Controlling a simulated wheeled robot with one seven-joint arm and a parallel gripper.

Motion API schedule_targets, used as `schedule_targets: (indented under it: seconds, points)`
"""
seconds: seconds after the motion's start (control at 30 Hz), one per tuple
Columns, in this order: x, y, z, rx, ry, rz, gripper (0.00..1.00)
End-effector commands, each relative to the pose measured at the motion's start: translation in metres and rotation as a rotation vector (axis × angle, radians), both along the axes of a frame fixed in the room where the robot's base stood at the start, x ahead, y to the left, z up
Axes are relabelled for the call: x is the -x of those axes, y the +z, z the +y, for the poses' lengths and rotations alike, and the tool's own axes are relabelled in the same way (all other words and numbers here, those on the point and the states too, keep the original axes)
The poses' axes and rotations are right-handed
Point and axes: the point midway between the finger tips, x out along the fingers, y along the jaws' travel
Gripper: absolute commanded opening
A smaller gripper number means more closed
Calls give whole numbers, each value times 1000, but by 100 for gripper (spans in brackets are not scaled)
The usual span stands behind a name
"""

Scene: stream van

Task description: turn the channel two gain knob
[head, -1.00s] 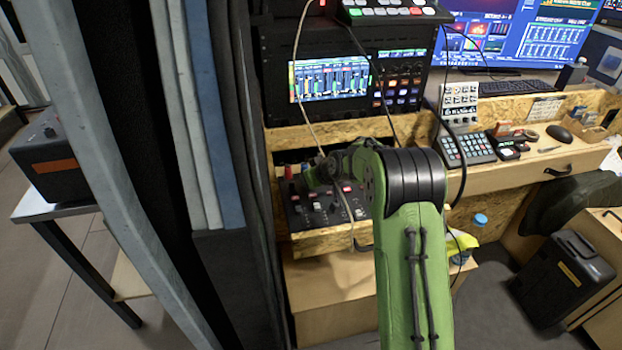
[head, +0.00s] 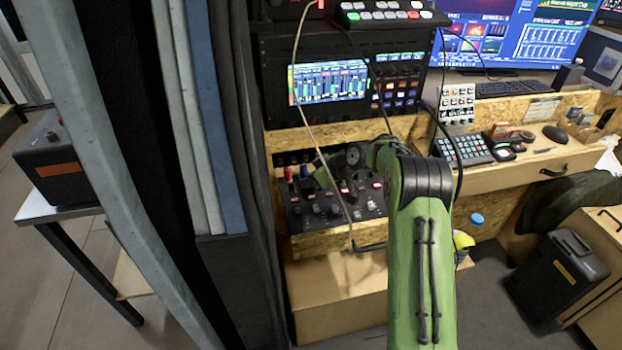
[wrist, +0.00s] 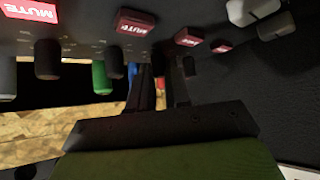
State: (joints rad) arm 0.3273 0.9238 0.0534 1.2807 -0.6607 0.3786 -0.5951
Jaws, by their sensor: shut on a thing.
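The mixer panel (head: 318,217), black with small knobs and lit mute buttons, sits in a wooden drawer below the rack. In the head view, my gripper is over its upper part, with its fingertips hard to make out. In the wrist view, my gripper (wrist: 161,84) has its two dark fingers close together on a dark knob (wrist: 159,68), mostly hidden between them. Other dark knobs (wrist: 47,66) stand in a row beside it, apart from the fingers. I cannot read a channel number or gain label, so I cannot tell which channel the held knob belongs to.
Green (wrist: 101,77), blue and red pieces stand close behind the fingers. A cable (head: 322,125) hangs in front of the rack and over the mixer. Dark and blue curtain-like panels (head: 214,130) stand close on the left. A wooden desk (head: 520,170) is to the right.

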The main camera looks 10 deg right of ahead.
Motion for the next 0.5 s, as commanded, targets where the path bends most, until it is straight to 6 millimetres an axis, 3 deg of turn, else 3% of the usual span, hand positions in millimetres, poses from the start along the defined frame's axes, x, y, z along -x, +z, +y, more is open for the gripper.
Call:
schedule_targets:
  seconds: [0.03, 0.17, 0.5]
  points:
    - [0, 0, 0, -1, 1, 0, 22]
    - [0, 0, 0, 0, 0, 0, 42]
    - [0, -2, 2, 1, -42, 1, 43]
